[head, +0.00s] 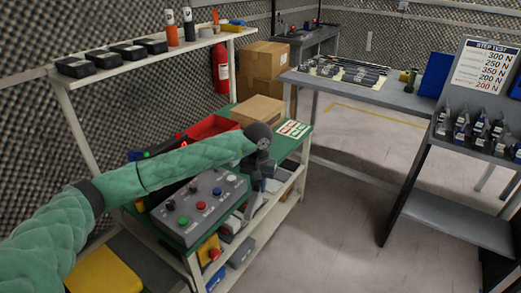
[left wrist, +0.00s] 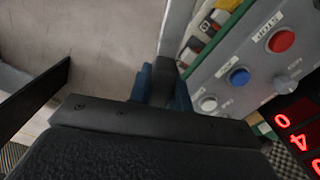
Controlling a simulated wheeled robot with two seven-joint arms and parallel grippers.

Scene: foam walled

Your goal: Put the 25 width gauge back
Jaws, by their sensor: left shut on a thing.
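My left gripper (head: 252,200) hangs down from the end of the green-sleeved arm, over the front edge of the green bench, beside the grey control box. In the left wrist view its blue fingertips (left wrist: 163,88) are shut on a small dark thing (left wrist: 165,72). This may be the width gauge, but I cannot read any marking on it. Most of it is hidden by the fingers. My right gripper is not in view.
The grey control box (head: 200,205) with coloured buttons sits close to the gripper. A cardboard box (head: 258,110) and card (head: 294,129) lie farther back. A grey bench (head: 395,95) holds several dark strips (head: 345,70). A dark stand (head: 440,215) is at right. Floor between is clear.

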